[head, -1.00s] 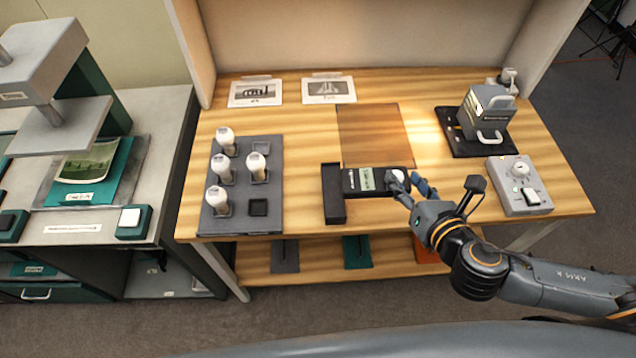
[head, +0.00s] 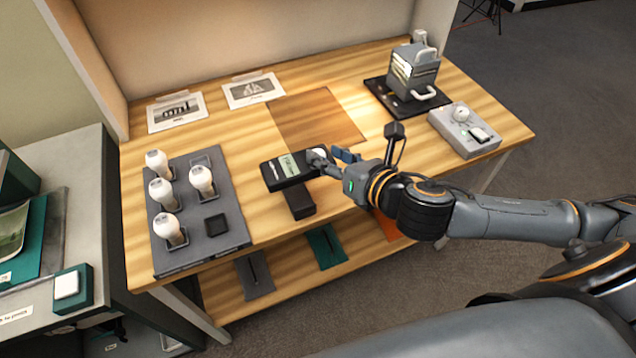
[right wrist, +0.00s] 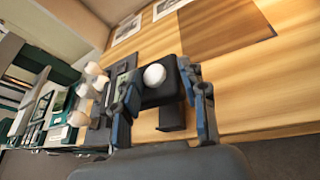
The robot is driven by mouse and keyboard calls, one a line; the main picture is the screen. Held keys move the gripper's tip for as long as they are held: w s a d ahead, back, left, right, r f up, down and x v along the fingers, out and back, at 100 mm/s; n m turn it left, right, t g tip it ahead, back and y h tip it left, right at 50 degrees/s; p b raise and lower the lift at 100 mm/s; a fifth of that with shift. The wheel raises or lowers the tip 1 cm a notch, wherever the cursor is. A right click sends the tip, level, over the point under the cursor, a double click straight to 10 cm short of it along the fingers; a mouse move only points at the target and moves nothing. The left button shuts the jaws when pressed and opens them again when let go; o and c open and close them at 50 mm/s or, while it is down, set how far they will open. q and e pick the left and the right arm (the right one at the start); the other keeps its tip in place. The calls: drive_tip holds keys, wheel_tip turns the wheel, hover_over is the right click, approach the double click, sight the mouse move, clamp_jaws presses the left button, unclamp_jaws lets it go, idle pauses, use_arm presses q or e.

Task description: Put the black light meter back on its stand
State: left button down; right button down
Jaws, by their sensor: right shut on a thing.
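The black light meter (head: 285,171) has a pale label and a white dome at its right end. My right gripper (head: 332,156) is shut on that dome end and holds the meter over the wooden table. The black stand (head: 300,203) is a narrow block near the table's front edge, partly hidden under the meter. In the right wrist view the meter (right wrist: 160,97) is between my two fingers, and the stand (right wrist: 172,118) shows just beyond its lower right side. Whether the meter touches the stand cannot be told. My left gripper is not in view.
A grey tray (head: 205,248) with several white bulbs stands to the left. A grey box (head: 413,72) on a black base and a grey control unit (head: 467,142) stand to the right. Two picture cards (head: 176,112) lie at the back. A brown mat (head: 318,118) lies bare behind the meter.

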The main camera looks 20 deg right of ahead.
drive_tip(key=w+f, duration=0.2)
drive_tip(key=f, duration=0.1)
drive_tip(key=w+f, duration=0.1)
drive_tip(key=shift+w+a+f, duration=0.25)
drive_tip(key=shift+w+f, duration=0.15)
wheel_tip(320, 180, down, 3)
drive_tip(key=shift+w+f+b, duration=0.15)
drive_tip(key=shift+f+b, duration=0.05)
drive_tip(key=shift+b, duration=0.15)
drive_tip(key=shift+f, duration=0.15)
drive_tip(key=c, duration=0.7)
unclamp_jaws()
